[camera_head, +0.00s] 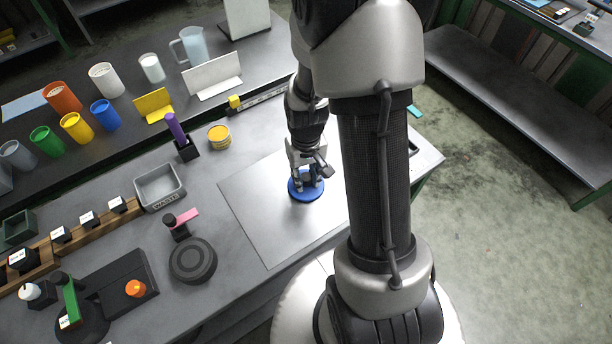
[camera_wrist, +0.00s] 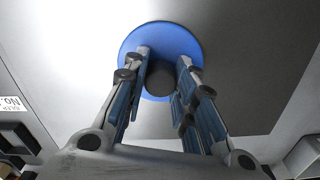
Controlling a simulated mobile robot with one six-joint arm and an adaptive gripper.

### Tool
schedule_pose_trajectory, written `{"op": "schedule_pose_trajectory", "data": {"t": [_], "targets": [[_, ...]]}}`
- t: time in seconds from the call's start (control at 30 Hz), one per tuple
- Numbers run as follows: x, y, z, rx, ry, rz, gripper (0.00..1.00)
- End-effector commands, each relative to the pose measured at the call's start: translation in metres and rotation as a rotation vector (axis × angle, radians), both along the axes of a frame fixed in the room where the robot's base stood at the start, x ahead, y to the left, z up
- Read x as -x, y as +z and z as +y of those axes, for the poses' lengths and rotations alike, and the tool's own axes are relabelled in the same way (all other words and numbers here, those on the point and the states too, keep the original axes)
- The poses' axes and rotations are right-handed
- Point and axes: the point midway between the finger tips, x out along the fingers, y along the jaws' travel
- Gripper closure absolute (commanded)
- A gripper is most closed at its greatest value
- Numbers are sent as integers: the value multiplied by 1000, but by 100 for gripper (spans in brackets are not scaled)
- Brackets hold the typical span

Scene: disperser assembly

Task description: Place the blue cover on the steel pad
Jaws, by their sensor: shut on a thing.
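The blue cover (camera_head: 306,189) is a round blue disc with a dark knob in its middle. In the head view it is over the steel pad (camera_head: 264,221), a flat light-grey sheet on the bench. My gripper (camera_head: 307,178) is above the cover with its fingers shut on the cover's knob. In the wrist view the blue cover (camera_wrist: 185,38) lies beyond the fingertips, and the dark knob (camera_wrist: 160,79) is between the two fingers of my gripper (camera_wrist: 161,68). I cannot tell whether the cover touches the pad or is slightly above it.
A dark round base (camera_head: 193,260) stands left of the pad. A grey waste bin (camera_head: 160,187), a black holder with a purple piece (camera_head: 176,128) and a yellow round stack (camera_head: 218,136) stand farther back. The pad is clear around the cover.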

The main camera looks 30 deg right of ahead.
Motion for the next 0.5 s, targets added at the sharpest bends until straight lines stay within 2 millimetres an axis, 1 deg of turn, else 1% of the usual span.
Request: {"op": "schedule_pose_trajectory", "data": {"t": [0.1,0.13,0.4,0.43,0.5], "targets": [[0,-3,0,0,0,-1,100],[0,-4,0,0,0,0,74],[0,-3,0,0,0,0,56],[0,-3,0,0,0,0,55],[0,-3,0,0,0,0,55]]}}
